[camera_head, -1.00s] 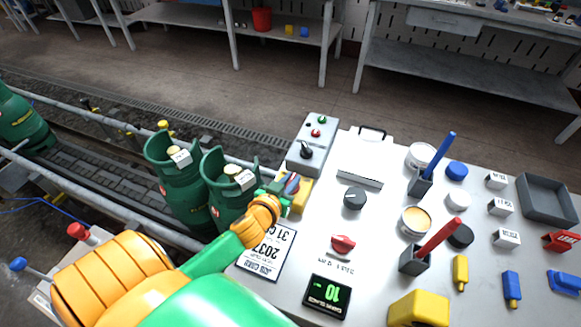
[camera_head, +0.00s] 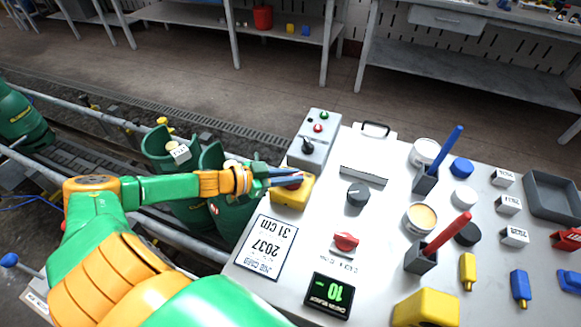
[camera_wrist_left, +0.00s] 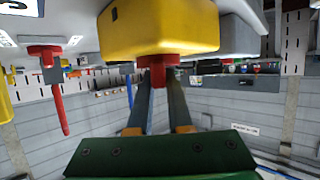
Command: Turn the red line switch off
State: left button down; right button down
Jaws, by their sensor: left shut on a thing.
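A yellow box (camera_head: 288,198) with a red knob (camera_head: 292,182) on it stands at the left edge of the white table, below the grey control box. My left gripper (camera_head: 284,179) is at this box, its fingers on the knob. In the left wrist view the two fingers (camera_wrist_left: 160,85) are closed about the red knob (camera_wrist_left: 158,62) under the yellow box (camera_wrist_left: 160,28). The fingers hide part of the knob, so its exact turn cannot be told. Another red knob (camera_head: 346,241) with a small label lies on the table top. My right gripper is not in view.
A grey control box (camera_head: 307,152) with a black knob stands just behind the yellow box. Green gas cylinders (camera_head: 166,150) stand on the conveyor to the left. A job card (camera_head: 266,247), a black dial (camera_head: 358,194) and pen holders (camera_head: 419,258) occupy the table.

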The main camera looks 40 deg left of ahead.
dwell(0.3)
pick_arm(q)
jog(key=c, duration=1.1)
grip_release()
jog(key=shift+d+h, duration=0.1)
jog(key=shift+h, duration=0.2)
jog(key=shift+o, duration=1.3)
jog(key=shift+w+f, duration=0.1)
jog(key=shift+w, duration=0.1)
jog(key=p+v, duration=0.2)
jog(key=v, duration=0.5)
jog(key=shift+g+p, duration=0.3)
jog(key=shift+p, duration=0.1)
